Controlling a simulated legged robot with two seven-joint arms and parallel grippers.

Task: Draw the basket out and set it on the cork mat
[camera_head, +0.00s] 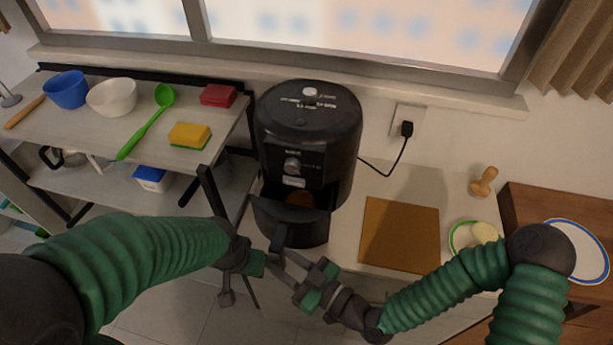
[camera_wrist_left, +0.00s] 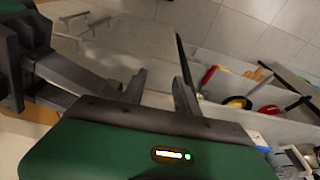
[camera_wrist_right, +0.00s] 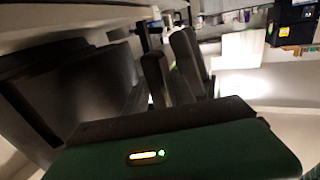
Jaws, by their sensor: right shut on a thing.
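The black air fryer (camera_head: 308,130) stands on the counter against the wall. Its basket (camera_head: 290,222) is partly drawn out at the front, and something brown (camera_head: 300,199) shows inside. The basket's handle (camera_head: 279,238) points toward me. My right gripper (camera_head: 284,266) is at the handle, shut on it; the exact contact is hard to see. In the right wrist view its fingers (camera_wrist_right: 172,75) are close together beside a large dark surface. My left gripper (camera_head: 250,265) is just left of the handle; its fingers stand apart and empty in the left wrist view (camera_wrist_left: 160,92). The cork mat (camera_head: 400,236) lies bare right of the fryer.
A shelf (camera_head: 105,150) at the left holds bowls, a green spoon and sponges. A green-rimmed plate (camera_head: 462,240) and a wooden pestle-like object (camera_head: 484,182) are right of the mat. A cord runs from the fryer to the wall outlet (camera_head: 407,128).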

